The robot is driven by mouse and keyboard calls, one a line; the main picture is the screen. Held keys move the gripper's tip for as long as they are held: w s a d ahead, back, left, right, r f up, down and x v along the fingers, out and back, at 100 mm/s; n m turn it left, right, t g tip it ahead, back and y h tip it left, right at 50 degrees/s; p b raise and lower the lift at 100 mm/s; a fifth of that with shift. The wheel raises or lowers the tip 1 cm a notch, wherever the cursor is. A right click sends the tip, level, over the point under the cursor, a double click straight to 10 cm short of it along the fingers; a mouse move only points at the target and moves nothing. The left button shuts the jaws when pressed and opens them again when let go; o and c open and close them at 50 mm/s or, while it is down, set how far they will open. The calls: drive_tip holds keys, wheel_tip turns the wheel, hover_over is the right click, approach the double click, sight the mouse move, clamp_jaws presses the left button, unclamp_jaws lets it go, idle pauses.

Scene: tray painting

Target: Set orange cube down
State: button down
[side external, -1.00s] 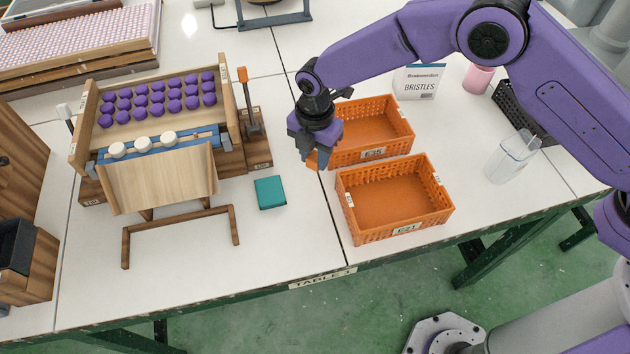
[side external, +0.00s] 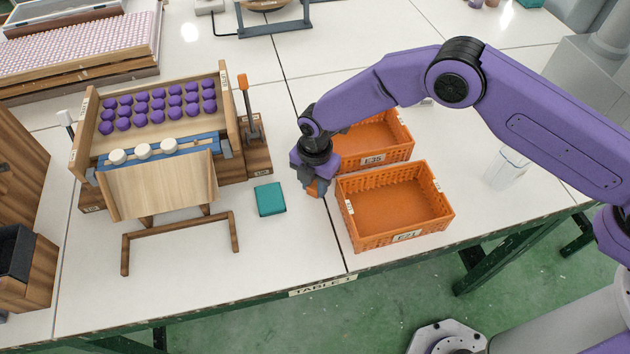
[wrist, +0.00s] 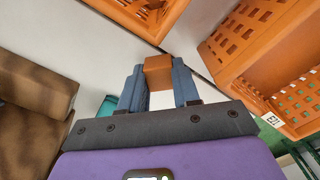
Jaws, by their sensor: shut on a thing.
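The orange cube (wrist: 158,72) is between the two fingers of my gripper (wrist: 159,88) in the wrist view. In the side view my gripper (side external: 316,187) points down, shut on the cube (side external: 313,190), which is mostly covered by the fingers. It is just left of the orange crates, between them and the teal block. Whether the cube touches the table cannot be told.
An orange crate labelled E21 (side external: 437,219) is right of my gripper, with another crate (side external: 408,145) behind it. A teal block (side external: 270,199) lies to the left. A wooden rack (side external: 228,115) with purple balls stands further left. Table (side external: 290,245) in front is clear.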

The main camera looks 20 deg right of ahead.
sight(315, 185)
drive_tip(key=c, duration=0.8)
unclamp_jaws()
wheel_tip(315, 185, up, 12)
drive_tip(key=shift+r, duration=0.1)
